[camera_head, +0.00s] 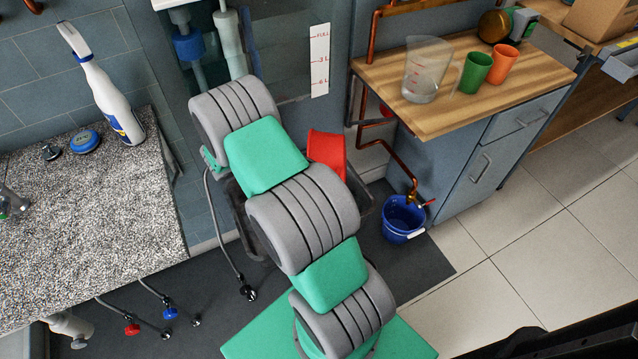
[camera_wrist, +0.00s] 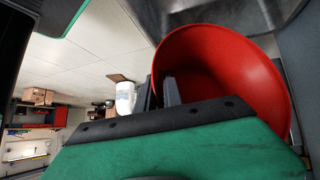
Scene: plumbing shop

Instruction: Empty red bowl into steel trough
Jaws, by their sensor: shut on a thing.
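The red bowl (camera_wrist: 225,75) fills the right of the wrist view, with its red inside facing the camera. I see nothing lying in the part that shows. My gripper (camera_wrist: 168,90) is shut on the bowl's near wall, one dark finger showing inside the rim. In the head view the red bowl (camera_head: 327,150) is strongly tilted and partly hidden behind my arm, which also hides my gripper. A dark grey trough-like container (camera_head: 240,215) stands below and behind my arm. Most of it is hidden, and I cannot see what is in it.
A wooden counter (camera_head: 450,115) at the right holds a clear jug (camera_head: 427,70), a green cup (camera_head: 474,73) and an orange cup (camera_head: 502,64). A blue bucket (camera_head: 403,220) stands below copper pipes. A speckled worktop (camera_head: 75,215) with a spray bottle (camera_head: 110,95) is at the left.

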